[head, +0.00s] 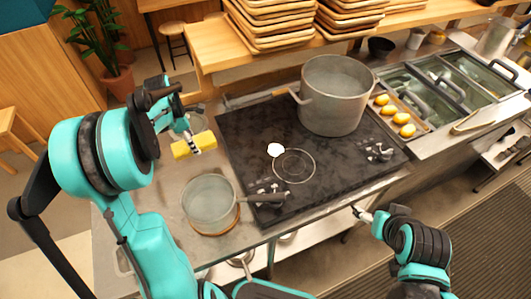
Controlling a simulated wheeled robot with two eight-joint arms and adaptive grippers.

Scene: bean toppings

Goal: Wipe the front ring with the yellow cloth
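The yellow cloth (207,141) is a folded block at the left side of the black cooktop (240,125). My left gripper (193,146) is at the cloth, with yellow showing on both sides of its fingers; it appears shut on it, above the steel counter. The front ring (294,166) is a thin pale circle on the cooktop. A white spot (275,149) lies at the ring's upper left edge. My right gripper (361,213) is apart from the cooktop, in front of its front edge; its fingers are too small to read.
A large pot (335,100) stands at the back of the cooktop. A saucepan (208,201) sits on a round wooden mat (211,233) at front left, its handle reaching over the cooktop's corner. A tray of yellow items (419,123) is at right. Stacked wooden trays (265,25) stand behind.

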